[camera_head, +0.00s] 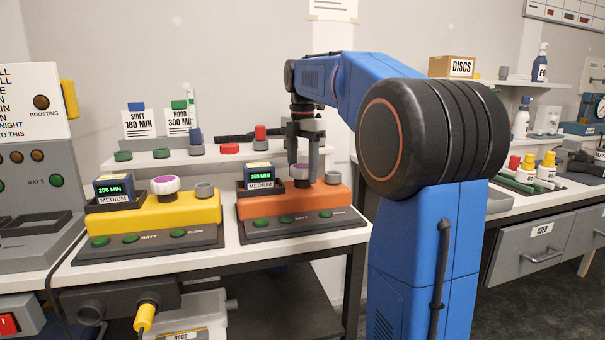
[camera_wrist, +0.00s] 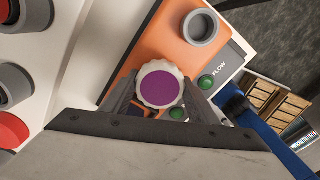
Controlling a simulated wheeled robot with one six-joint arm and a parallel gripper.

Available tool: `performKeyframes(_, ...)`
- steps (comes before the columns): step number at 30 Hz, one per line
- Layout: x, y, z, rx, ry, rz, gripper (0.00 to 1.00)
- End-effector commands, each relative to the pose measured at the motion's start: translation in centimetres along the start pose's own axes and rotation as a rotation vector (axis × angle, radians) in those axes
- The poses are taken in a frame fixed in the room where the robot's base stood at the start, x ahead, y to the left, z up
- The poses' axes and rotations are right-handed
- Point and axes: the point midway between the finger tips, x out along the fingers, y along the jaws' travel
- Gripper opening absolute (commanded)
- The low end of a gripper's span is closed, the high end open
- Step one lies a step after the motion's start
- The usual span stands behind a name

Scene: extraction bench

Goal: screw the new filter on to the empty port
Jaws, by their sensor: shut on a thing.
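My gripper (camera_head: 303,160) points straight down over the orange unit (camera_head: 258,207) and is shut on a white, ridged filter with a purple top (camera_wrist: 160,90). In the wrist view the filter sits between both fingers, over the orange surface. In the head view the fingers partly hide it, low at the unit's top. Its underside is hidden, so I cannot tell whether it is seated or threaded. A grey open-topped round fitting (camera_wrist: 200,27) is on the orange unit beside it, also in the head view (camera_head: 332,177).
A yellow unit (camera_head: 150,214) at left carries a similar purple-topped filter (camera_head: 165,185) and a grey fitting (camera_head: 204,190). Displays (camera_head: 260,174) stand on both units. A raised white shelf (camera_head: 170,160) behind holds coloured caps, cards and a bottle.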

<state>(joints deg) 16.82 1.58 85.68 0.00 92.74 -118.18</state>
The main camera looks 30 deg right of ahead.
Motion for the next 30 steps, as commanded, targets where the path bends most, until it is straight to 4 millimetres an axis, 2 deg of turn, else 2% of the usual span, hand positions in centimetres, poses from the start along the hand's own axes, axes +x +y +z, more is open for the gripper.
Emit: performKeyframes(30,0.07,0.01,0.00,0.996,0.000,0.000,0.27)
